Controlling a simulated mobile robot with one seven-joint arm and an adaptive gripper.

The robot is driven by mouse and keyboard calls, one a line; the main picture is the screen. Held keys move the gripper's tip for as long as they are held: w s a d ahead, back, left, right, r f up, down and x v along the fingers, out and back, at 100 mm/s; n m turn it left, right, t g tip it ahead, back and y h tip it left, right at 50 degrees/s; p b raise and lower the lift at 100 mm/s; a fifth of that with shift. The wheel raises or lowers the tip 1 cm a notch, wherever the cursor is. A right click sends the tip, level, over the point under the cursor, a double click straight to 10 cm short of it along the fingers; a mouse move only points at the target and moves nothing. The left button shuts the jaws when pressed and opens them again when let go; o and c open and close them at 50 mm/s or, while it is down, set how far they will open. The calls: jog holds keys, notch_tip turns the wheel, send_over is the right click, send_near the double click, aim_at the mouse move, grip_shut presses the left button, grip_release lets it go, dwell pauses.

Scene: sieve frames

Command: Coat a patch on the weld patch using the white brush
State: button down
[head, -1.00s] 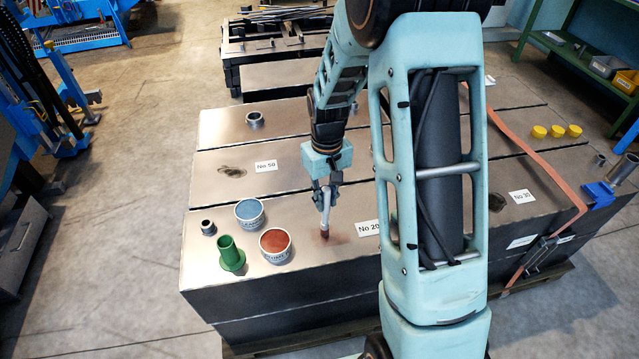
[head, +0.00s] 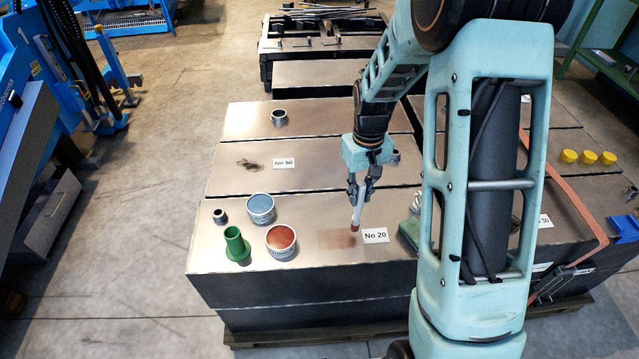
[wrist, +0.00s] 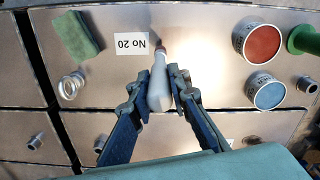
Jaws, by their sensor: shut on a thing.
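My gripper (head: 361,186) is shut on the white brush (head: 357,210), whose handle also shows in the wrist view (wrist: 159,88). The brush points down, slightly tilted, with a reddish tip. The tip is at the right edge of a reddish-brown patch (head: 334,241) on the metal top, just left of the "No 20" label (head: 375,235). I cannot tell whether the bristles touch the metal. A pot of red paint (head: 281,239) and a pot of blue paint (head: 260,208) stand open left of the patch. In the wrist view the patch is mostly hidden.
A green flanged tube (head: 237,245) and a small metal ring (head: 219,216) stand near the pots. A green pad (wrist: 77,36) lies beyond the label, partly hidden by my arm in the head view. Another dark mark (head: 250,164) lies by the "No 50" label.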

aim_at(362, 184)
jog(key=shift+r+p, duration=1.65)
jog(key=shift+r, duration=0.95)
